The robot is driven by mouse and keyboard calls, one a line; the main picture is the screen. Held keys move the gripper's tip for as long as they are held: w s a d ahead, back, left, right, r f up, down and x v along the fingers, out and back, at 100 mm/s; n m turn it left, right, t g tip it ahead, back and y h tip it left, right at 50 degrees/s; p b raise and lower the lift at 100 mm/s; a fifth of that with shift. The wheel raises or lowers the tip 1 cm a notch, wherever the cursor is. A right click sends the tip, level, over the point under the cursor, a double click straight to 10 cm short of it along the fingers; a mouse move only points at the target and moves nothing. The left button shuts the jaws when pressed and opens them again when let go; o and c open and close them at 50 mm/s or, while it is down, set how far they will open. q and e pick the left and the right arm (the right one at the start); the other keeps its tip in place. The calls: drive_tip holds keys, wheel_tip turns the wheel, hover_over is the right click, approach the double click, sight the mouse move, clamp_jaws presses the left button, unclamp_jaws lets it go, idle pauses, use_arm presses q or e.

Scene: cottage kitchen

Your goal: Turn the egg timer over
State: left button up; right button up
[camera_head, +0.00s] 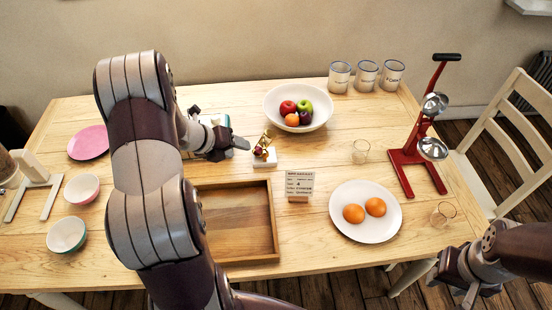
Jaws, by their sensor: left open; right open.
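A small item with gold and dark red parts (264,142), probably the egg timer, is on a white block (265,158) near the middle of the table. It looks tilted, but it is too small to tell its exact pose. My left gripper (240,143) is open just left of it, pointing right. I cannot tell whether the fingers touch it. My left arm hides part of the table's left side. My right gripper (465,289) is open and empty at the lower right, off the table's front edge.
A fruit bowl (318,124) stands behind, and a small sign (300,184) and wooden tray (270,257) in front. To the right are a glass (360,151), a plate with oranges (346,225) and a red stand (397,160). Mugs (339,77) line the back.

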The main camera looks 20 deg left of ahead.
sight(264, 155)
use_arm(q)
drive_tip(key=shift+n, duration=0.8)
drive_tip(key=x, duration=0.8)
drive_tip(key=b+x, duration=0.1)
drive_tip(key=x, duration=0.4)
drive_tip(key=shift+w+a, duration=0.25)
clamp_jaws()
